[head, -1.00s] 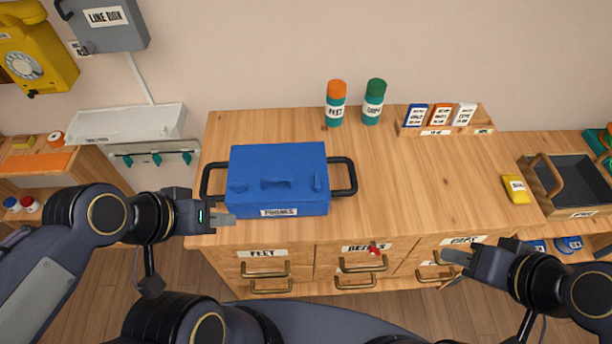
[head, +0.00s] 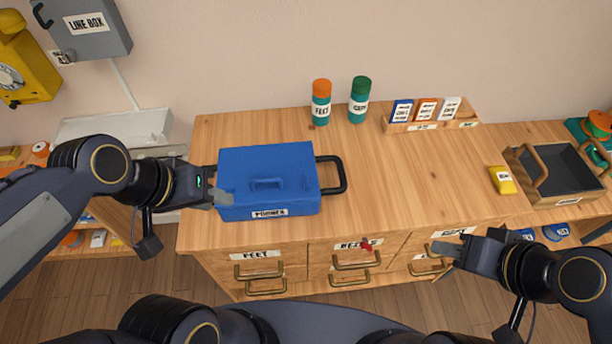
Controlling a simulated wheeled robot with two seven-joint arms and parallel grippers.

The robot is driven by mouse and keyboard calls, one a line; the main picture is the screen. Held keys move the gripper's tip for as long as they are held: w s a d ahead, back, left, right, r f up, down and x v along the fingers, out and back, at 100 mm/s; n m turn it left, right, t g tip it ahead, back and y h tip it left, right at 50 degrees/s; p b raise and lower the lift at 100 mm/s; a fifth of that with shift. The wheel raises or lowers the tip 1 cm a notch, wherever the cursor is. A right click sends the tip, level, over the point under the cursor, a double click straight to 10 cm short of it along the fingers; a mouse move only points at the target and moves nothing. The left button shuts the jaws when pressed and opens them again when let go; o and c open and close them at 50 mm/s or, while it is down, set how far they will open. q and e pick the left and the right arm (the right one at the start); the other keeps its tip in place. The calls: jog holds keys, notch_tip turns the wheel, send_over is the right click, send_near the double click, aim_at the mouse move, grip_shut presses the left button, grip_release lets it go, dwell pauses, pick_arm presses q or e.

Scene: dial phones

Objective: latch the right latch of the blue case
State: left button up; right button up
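The blue case (head: 268,160) sits closed on the left part of the wooden cabinet top, with a PHONES label on its front and a small handle on its lid. A small blue tab, likely the right latch (head: 307,184), shows near its front right edge; its exact position is too small to tell. My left gripper (head: 222,199) is at the case's front left corner, overlapping it in the picture; contact is unclear, and it hides the left latch area. My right gripper (head: 447,248) is in front of the right drawers, apart from the case. Neither finger gap shows clearly.
A black side handle (head: 333,174) sticks out from the case's right. Orange-capped (head: 321,103) and green-capped (head: 359,100) bottles and a card rack (head: 430,125) stand behind. A yellow box (head: 501,180) and open crate (head: 563,165) are right. The middle top is clear.

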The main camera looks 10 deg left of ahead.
pick_arm(q)
jog(key=w+d+f+g, duration=0.1)
jog(key=w+d+g, duration=0.25)
jog(key=w, duration=0.55)
jog(key=y+p, duration=0.1)
jog(key=y, duration=0.3)
send_over(306, 180)
jog(key=shift+n+g, duration=0.3)
jog(key=shift+g, duration=0.15)
notch_tip(306, 180, down, 7)
jog(key=shift+r, duration=0.1)
jog(key=shift+f+p, duration=0.6)
jog(key=shift+f, duration=3.45)
grip_shut()
